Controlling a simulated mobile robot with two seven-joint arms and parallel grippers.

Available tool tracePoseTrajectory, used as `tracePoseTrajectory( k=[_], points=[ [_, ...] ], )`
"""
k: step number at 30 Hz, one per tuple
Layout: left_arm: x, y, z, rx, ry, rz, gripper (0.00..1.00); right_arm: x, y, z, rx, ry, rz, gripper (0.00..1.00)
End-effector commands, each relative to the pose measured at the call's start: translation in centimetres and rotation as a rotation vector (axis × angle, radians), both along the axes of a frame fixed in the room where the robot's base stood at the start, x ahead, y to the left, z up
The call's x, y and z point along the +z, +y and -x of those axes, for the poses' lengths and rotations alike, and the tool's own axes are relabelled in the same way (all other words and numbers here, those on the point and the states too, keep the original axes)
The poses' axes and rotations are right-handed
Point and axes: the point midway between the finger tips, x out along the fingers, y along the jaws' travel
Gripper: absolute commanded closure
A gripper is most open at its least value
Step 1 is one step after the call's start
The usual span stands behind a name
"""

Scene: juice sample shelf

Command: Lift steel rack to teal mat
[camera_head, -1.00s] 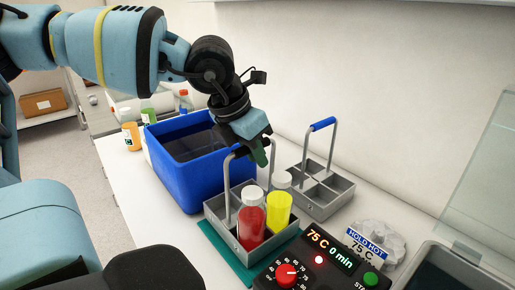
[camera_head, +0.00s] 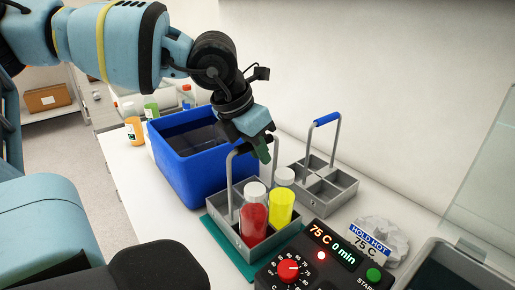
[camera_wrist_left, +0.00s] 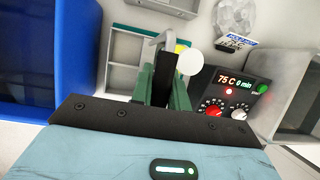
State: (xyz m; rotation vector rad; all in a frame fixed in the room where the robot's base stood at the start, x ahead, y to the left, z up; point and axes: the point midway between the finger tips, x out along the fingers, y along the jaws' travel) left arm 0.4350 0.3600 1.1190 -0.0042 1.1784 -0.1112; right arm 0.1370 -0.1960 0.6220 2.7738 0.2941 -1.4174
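The steel rack (camera_head: 228,221), a grey open carrier, holds a red bottle (camera_head: 254,218) and a yellow bottle (camera_head: 280,207), both upright with white caps. It is over the teal mat (camera_head: 223,241), whose left and front edges show; the rack looks level and appears to rest on it, though a small gap is hard to rule out. My left gripper (camera_head: 265,150) is at the top of the rack's handle. In the left wrist view its green fingers (camera_wrist_left: 167,88) close around the dark handle grip. My right gripper is not in view.
A blue bin (camera_head: 192,172) stands close to the rack's left. A second grey rack (camera_head: 322,190) with a blue grip stands empty behind it. A control box (camera_head: 318,253) reading 75 C is close at the front right. Several small bottles stand beyond the bin.

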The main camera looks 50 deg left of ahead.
Motion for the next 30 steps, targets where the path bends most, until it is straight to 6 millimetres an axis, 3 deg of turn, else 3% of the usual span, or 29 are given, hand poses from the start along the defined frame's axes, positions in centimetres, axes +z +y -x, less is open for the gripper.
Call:
tracePoseTrajectory(
  k=[1, 6, 17, 30],
  points=[
    [0.0, 0.0, 0.0, -0.001, -0.002, 0.001, 0.8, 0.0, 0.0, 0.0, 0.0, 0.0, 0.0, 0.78],
    [0.0, 0.0, 0.0, 0.0, 0.0, 0.001, 0.58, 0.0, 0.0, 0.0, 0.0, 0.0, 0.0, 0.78],
    [0.4, 0.1, 0.2, 0.0, 0.003, 0.0, 0.58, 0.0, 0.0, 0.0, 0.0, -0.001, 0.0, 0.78],
    [6.2, 0.6, 2.5, 0.0, -0.002, 0.0, 0.58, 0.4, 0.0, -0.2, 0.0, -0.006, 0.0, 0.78]
  ],
)
